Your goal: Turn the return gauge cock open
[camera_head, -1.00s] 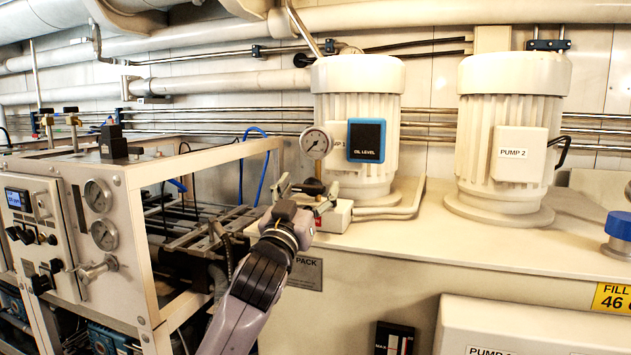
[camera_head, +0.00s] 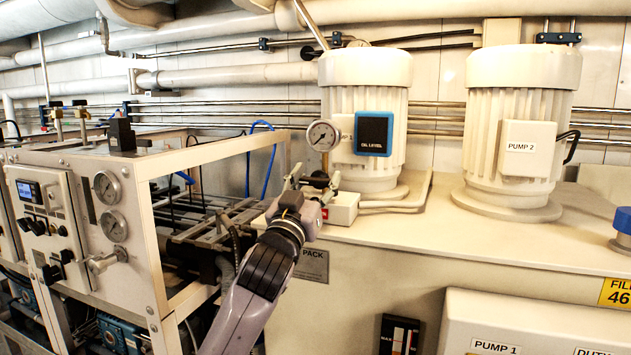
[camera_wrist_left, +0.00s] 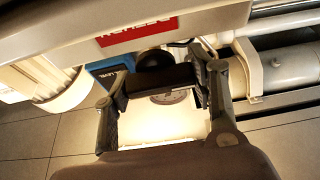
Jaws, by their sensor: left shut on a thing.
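The round white pressure gauge (camera_head: 322,135) stands on the pump cabinet beside the pump 1 motor. The cock's dark handle (camera_head: 318,181) is just below it, partly hidden by my left gripper (camera_head: 315,183). That gripper reaches in from the front left, with its fingers on either side of the handle. In the left wrist view, a dark bar, seemingly the handle (camera_wrist_left: 160,78), lies between the fingers of my left gripper (camera_wrist_left: 163,84), with the gauge dial (camera_wrist_left: 170,97) close by. I cannot tell the handle's exact angle. My right gripper is not in view.
A white box (camera_head: 342,209) with a red label sits right beside the gripper. The pump 1 motor (camera_head: 366,100) and blue oil level box (camera_head: 374,133) stand behind. An open frame with a gauge panel (camera_head: 75,225) is at left.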

